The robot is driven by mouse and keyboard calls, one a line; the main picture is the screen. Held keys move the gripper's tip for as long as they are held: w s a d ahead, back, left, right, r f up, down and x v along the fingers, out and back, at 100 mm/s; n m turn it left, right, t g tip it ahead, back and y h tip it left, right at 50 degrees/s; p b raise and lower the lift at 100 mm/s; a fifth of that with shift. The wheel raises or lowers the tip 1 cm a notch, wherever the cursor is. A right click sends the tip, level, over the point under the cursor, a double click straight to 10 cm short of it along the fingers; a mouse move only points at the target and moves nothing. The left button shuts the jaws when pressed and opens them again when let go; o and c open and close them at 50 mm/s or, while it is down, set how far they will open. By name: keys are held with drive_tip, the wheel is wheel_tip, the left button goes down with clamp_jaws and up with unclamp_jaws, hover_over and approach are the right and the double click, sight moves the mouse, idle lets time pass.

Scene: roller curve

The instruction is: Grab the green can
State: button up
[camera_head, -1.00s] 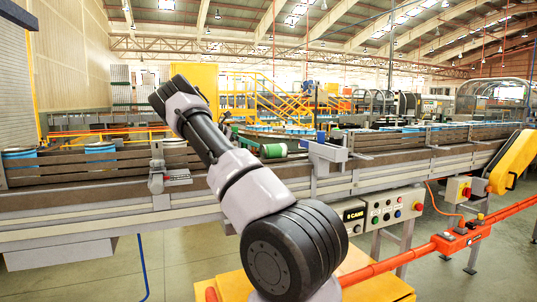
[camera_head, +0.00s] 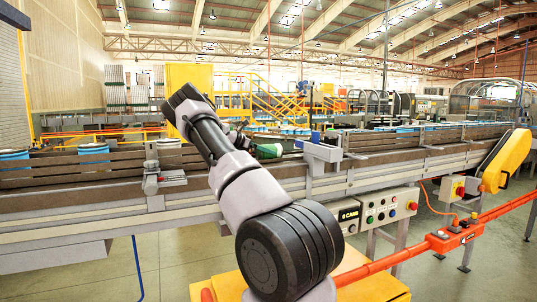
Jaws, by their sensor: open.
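The green can (camera_head: 268,151) lies on its side on the conveyor (camera_head: 405,160), just right of my arm in the head view. Its left part is hidden behind my arm, and something dark green shows beside it. My arm reaches from the bottom middle up and away to the left, then bends down behind its own links. My gripper is hidden behind the arm, so its place relative to the can does not show.
A grey sensor block (camera_head: 318,150) stands on the conveyor's near rail right of the can. Another grey bracket (camera_head: 158,175) is on the rail at left. Blue-topped cans (camera_head: 94,150) stand behind the left rail. A control box (camera_head: 388,208) and orange guard rail (camera_head: 456,238) are at the front.

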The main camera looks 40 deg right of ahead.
drive_tip(key=shift+r, duration=0.1)
drive_tip(key=c, duration=1.2)
